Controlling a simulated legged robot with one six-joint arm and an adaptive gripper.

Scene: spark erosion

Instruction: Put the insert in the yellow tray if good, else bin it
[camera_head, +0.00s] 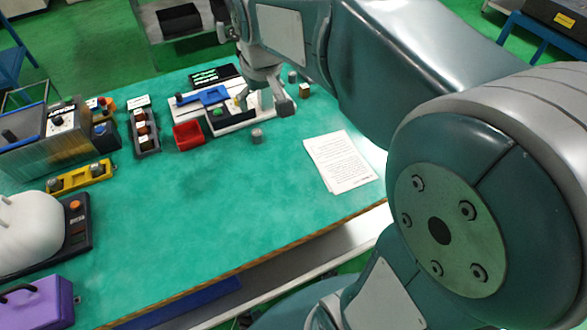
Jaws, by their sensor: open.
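The yellow tray (97,174) lies at the left of the green table, with grey cylindrical pieces in it. A small open red bin (188,135) stands left of centre. My gripper (264,103) is open over the right end of a white and black fixture (232,122) that carries a blue part and a green button. Another grey piece (292,77) stands behind and to the right. I cannot tell which is the insert, or whether anything sits between my fingers.
A dark display with green text (213,75) is behind the fixture. Printed paper (340,161) lies at the right. A button box (144,130), a machine (60,138), a white rounded object (28,230) and a purple box (38,304) occupy the left. The table's front middle is clear.

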